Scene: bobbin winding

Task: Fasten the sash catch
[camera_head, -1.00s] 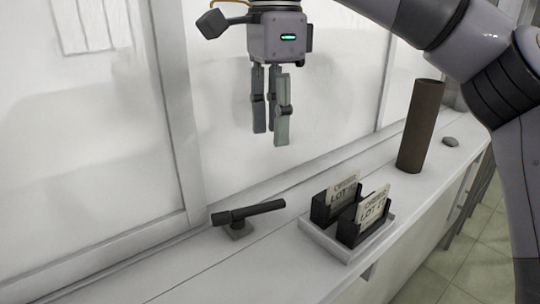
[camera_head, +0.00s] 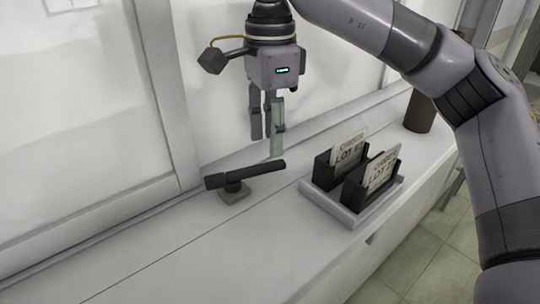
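The sash catch, a dark bar-shaped lever (camera_head: 246,174) on a small grey base, sits on the white sill beside the window frame. Its lever lies slanted, with the thicker end to the left. My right gripper (camera_head: 267,146) points down just above and behind the lever's right end. Its fingers are a little apart with nothing between them. The right fingertip appears close to the lever; I cannot tell whether it touches. My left gripper is not in view.
A grey tray (camera_head: 345,217) with two black holders (camera_head: 366,189) carrying lot cards stands right of the catch. A brown cylinder (camera_head: 419,112) stands farther back, partly behind my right arm. The sill's front left is clear.

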